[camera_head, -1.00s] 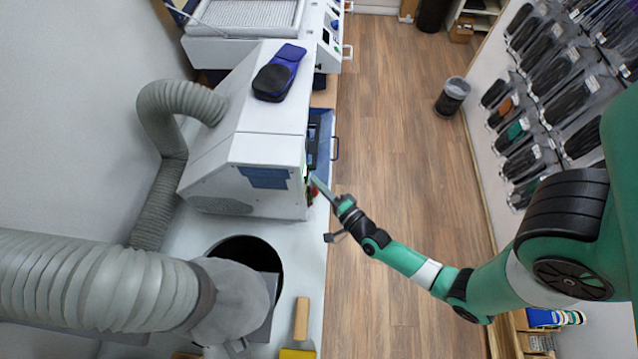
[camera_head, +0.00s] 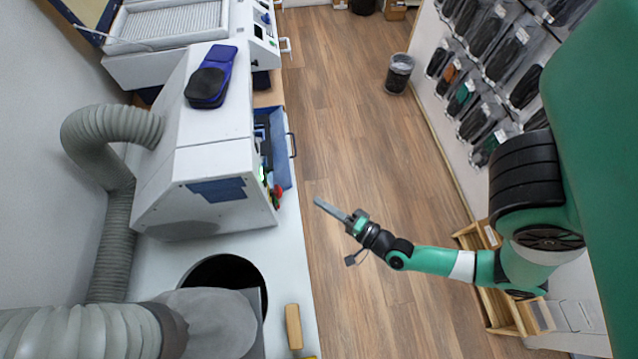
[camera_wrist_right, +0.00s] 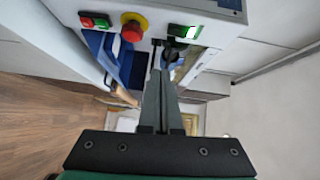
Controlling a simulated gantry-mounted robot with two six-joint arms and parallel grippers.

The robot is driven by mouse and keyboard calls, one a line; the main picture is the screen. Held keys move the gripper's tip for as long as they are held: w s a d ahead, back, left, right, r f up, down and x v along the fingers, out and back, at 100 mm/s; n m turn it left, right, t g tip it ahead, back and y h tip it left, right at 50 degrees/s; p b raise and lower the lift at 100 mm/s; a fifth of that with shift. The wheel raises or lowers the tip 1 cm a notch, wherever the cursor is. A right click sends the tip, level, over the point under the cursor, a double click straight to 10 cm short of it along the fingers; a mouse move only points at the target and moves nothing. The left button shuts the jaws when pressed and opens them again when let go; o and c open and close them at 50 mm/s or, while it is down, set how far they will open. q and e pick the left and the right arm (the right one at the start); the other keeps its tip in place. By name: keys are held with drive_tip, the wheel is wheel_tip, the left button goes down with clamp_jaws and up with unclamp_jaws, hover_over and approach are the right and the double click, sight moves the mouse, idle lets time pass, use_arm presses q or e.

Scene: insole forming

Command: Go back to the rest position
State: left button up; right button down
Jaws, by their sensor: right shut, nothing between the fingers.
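My right gripper (camera_head: 322,205) is shut and empty. It hangs over the wooden floor to the right of the white machine (camera_head: 200,165), clear of the machine and the table edge. In the right wrist view its closed fingers (camera_wrist_right: 160,78) point toward the machine's front, which has a red emergency knob (camera_wrist_right: 134,27) and a lit green switch (camera_wrist_right: 184,31). My left gripper does not show in either view.
A bin (camera_head: 398,73) stands on the floor. A wooden block (camera_head: 293,326) lies on the white table. The floor between table and wall rack is open.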

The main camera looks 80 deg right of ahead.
idle(0.4)
drive_tip(key=w+a+r+n+t+y+p, duration=0.1)
drive_tip(key=w+a+r+n+t+y, duration=0.15)
drive_tip(key=w+r, duration=0.55)
drive_tip(key=w+a+r+n+t+y+p, duration=0.15)
drive_tip(key=w+r+n, duration=0.25)
drive_tip(key=w+r, duration=0.4)
drive_tip(key=w+a+r+n+t+y+p, duration=0.1)
drive_tip(key=w+a+r+n+y, duration=0.15)
drive_tip(key=r, duration=0.65)
drive_tip(key=w+a+r+n+t+y+p, duration=0.1)
drive_tip(key=w+a+r+n+t, duration=0.2)
drive_tip(key=r, duration=0.5)
drive_tip(key=w+a+r+n+y+p, duration=0.1)
drive_tip(key=w+r+n, duration=0.25)
drive_tip(key=r, duration=0.55)
drive_tip(key=s+r+n+t, duration=0.1)
drive_tip(key=s+r+n, duration=0.1)
drive_tip(key=r, duration=0.7)
drive_tip(key=s+a+r+n+t+p, duration=0.1)
drive_tip(key=s+r+n, duration=0.2)
drive_tip(key=r, duration=0.7)
drive_tip(key=s+r+n+t+y+p, duration=0.1)
drive_tip(key=s+r+n, duration=0.2)
drive_tip(key=r, duration=0.7)
drive_tip(key=shift+s+a+t, duration=0.4)
drive_tip(key=shift+s, duration=0.05)
drive_tip(key=shift+r, duration=0.1)
